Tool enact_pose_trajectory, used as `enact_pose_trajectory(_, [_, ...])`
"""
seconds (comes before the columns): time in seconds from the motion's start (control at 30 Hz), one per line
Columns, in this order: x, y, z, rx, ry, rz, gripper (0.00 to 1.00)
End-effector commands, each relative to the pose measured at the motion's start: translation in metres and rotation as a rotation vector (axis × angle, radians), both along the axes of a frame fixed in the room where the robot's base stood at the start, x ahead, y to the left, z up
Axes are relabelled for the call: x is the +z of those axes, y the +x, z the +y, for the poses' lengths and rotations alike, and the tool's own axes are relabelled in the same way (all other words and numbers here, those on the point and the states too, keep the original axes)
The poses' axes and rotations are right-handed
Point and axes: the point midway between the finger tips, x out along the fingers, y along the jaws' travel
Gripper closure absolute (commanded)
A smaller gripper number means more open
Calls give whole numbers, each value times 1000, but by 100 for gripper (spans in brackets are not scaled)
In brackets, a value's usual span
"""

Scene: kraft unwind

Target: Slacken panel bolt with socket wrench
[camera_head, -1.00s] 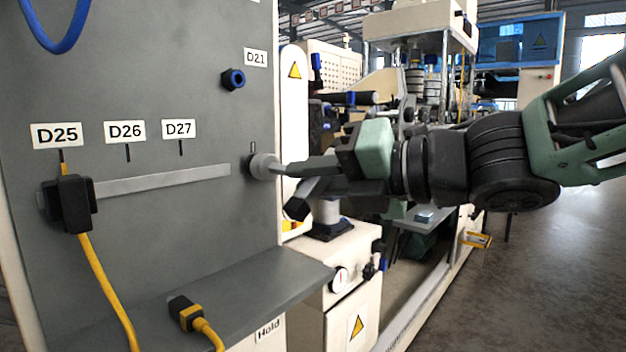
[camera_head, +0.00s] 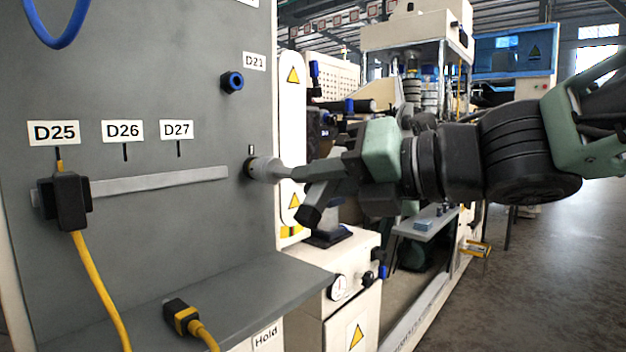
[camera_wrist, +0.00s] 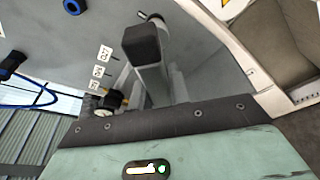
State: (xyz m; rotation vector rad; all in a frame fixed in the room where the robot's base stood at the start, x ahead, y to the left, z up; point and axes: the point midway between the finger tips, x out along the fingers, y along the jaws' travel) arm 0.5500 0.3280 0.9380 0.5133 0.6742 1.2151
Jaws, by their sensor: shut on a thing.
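My gripper (camera_head: 318,190) reaches in from the right in the head view, level with the right part of the grey panel (camera_head: 130,90). It is shut on the socket wrench (camera_head: 266,170), whose light grey round socket end points at the panel. The socket end is at the panel face below a short dark mark, and it hides the panel bolt, so I cannot tell how far it is seated. In the wrist view a dark finger (camera_wrist: 143,45) of my gripper covers much of the wrench and the panel behind it.
Labels D25, D26 and D27 sit above a grey bar (camera_head: 160,181) on the panel. A black plug (camera_head: 64,201) with a yellow cable is at its left end. A grey shelf (camera_head: 245,295) juts out below, holding another plug (camera_head: 180,315). A blue-ringed port (camera_head: 232,82) is above.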

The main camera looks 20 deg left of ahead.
Motion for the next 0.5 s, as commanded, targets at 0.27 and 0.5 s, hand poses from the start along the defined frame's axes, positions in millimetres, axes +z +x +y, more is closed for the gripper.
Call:
enact_pose_trajectory(0.27, [1,-6,-16,-2,2,-1,100])
enact_pose_trajectory(0.5, [1,-11,-28,-1,2,-1,100])
